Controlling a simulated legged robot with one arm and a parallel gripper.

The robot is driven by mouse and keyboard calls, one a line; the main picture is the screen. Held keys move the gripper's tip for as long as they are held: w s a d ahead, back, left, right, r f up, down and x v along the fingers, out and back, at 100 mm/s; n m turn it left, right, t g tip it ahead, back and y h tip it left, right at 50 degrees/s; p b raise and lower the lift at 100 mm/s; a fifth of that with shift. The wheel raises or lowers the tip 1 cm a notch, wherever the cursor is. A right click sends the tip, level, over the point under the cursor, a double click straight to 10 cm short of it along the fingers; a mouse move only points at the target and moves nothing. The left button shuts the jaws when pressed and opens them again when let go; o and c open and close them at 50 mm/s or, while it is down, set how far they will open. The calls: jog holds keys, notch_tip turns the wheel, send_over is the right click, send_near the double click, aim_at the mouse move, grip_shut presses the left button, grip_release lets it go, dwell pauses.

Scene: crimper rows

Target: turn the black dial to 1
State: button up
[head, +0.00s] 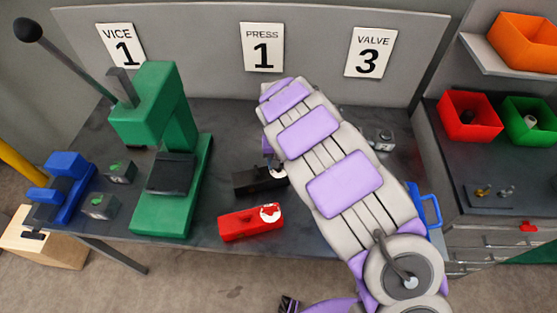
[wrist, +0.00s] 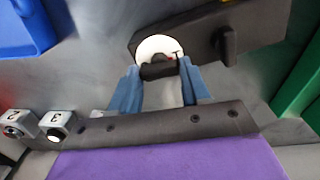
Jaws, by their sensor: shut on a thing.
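The black dial unit (head: 252,181) is a dark block on the bench, with a white dial face at its right end. The wrist view shows the black block (wrist: 205,32) too, with the white dial face (wrist: 148,45) and a black knob (wrist: 158,71) in front of it. My gripper (wrist: 158,76) has its blue fingers on either side of the knob and is shut on it. A small dark mark shows on the face's right side; I cannot read which number it is at. In the head view my arm hides most of the gripper.
A red dial unit (head: 248,225) lies just in front of the black one. The green press (head: 160,130) stands to the left, a blue vice (head: 62,185) further left.

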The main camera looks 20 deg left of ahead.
jog(key=o, duration=1.1)
jog(key=shift+c, duration=0.2)
jog(key=shift+r, duration=0.1)
notch_tip(320, 180, up, 17)
jog(key=p, duration=0.1)
jog(key=shift+w, duration=0.1)
